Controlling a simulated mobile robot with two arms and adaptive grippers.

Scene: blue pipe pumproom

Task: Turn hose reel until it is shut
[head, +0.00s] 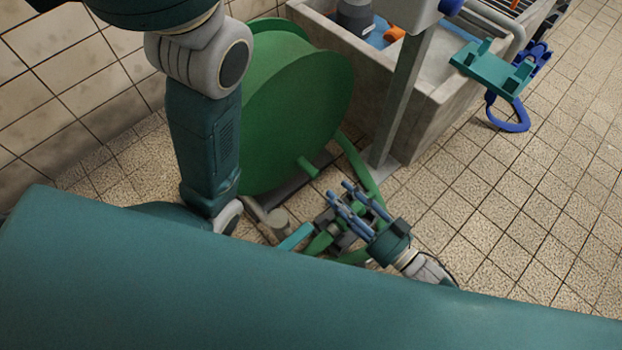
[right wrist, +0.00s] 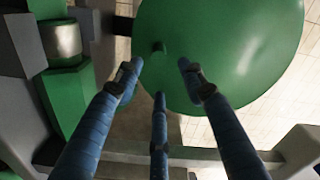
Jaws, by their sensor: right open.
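The hose reel (head: 305,105) is a large green drum standing upright beside the concrete basin, partly covered by one of my arm links in the head view. A short green handle peg (head: 308,167) sticks out from the lower part of its face. My right gripper (head: 341,190) is open and empty, below and slightly right of the peg. In the right wrist view, the reel face (right wrist: 225,45) fills the top, and the peg (right wrist: 158,47) shows beyond my spread blue fingers (right wrist: 160,78), apart from them. My left gripper is not seen.
A green curved frame bar (head: 358,165) and a grey post (head: 400,105) stand right of the reel. The concrete basin (head: 450,108) is behind, with a teal bracket (head: 495,72) and blue loop (head: 508,118) by it.

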